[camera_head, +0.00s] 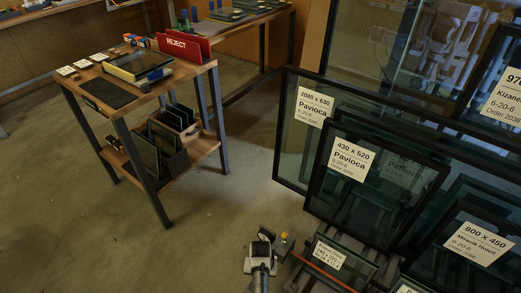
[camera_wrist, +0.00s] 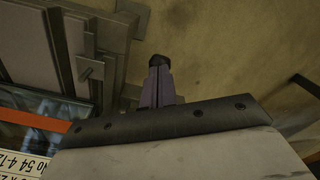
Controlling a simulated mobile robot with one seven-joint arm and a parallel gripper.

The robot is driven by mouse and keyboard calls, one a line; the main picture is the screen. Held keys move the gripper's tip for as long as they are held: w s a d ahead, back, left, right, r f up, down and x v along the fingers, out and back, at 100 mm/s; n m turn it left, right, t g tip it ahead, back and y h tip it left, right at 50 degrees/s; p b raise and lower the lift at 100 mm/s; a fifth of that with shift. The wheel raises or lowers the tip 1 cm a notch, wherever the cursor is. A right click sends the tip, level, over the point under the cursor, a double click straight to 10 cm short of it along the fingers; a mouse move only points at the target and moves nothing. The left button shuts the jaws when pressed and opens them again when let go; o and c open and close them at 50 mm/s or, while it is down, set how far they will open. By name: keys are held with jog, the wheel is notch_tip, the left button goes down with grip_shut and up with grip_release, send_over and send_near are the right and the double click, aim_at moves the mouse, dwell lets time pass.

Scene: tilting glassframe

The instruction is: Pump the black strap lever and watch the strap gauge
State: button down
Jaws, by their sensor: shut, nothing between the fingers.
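My gripper (camera_head: 265,234) is at the bottom middle of the head view, low over the floor, beside the left end of the small strapped glass frame. In the wrist view its fingers (camera_wrist: 159,75) are together at the centre, with nothing visible between them. An orange strap (camera_head: 323,271) runs across that small frame; it also shows at the left of the wrist view (camera_wrist: 35,121). I cannot make out the black strap lever or a readable gauge; my gripper may hide parts there.
Framed glass panes with labels, such as the Pavioca pane (camera_head: 390,190), lean at the right. Grey metal brackets (camera_wrist: 92,68) stand left of the fingers in the wrist view. A wooden table (camera_head: 185,75) with a red REJECT bin (camera_head: 184,45) stands upper left. Floor between is clear.

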jog(key=shift+s+f+b, duration=0.1)
jog(key=shift+f+b, duration=0.6)
jog(key=shift+f, duration=0.55)
notch_tip(320, 180, up, 10)
jog(key=p, duration=1)
